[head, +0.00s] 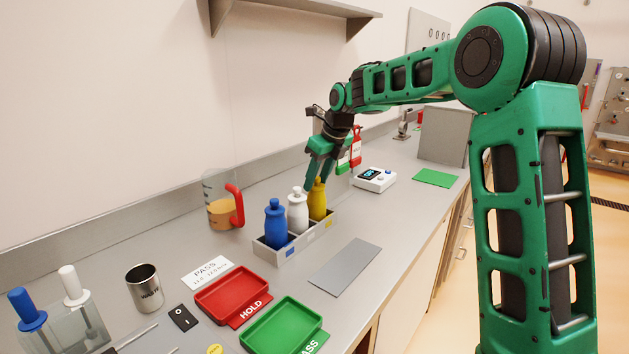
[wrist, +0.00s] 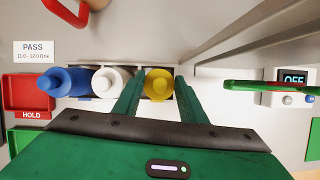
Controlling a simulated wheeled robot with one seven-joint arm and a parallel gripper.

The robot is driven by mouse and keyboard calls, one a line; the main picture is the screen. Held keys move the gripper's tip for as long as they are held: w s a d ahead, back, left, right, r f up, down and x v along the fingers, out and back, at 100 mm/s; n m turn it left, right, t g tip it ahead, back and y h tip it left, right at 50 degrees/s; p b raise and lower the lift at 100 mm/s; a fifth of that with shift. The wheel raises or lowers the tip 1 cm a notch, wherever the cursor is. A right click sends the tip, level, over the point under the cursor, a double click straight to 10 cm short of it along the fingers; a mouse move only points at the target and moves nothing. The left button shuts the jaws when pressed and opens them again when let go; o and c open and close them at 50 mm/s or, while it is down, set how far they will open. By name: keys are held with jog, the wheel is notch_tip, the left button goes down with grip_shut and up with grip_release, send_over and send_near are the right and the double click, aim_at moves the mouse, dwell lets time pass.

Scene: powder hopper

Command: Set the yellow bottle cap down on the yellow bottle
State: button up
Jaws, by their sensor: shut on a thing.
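The yellow bottle (head: 317,204) stands upright in the right-hand place of a grey rack (head: 290,249), beside a white bottle (head: 298,213) and a blue bottle (head: 275,224). My gripper (head: 319,181) points down over the yellow bottle, its fingers shut on the yellow bottle cap (head: 319,185). In the wrist view the yellow cap (wrist: 158,83) lies between the two green fingers (wrist: 158,92), in line with the bottle's place. The cap is at the bottle's top; whether it touches or is seated is hard to tell. The cap hides most of the bottle from above.
A jug with a red handle (head: 222,203) stands behind the rack. A red tray (head: 232,294) and a green tray (head: 282,327) lie in front. The grey mat (head: 345,266) is bare.

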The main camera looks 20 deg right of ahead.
jog(key=o, duration=1.6)
jog(key=shift+o, duration=0.2)
jog(key=shift+r, duration=3)
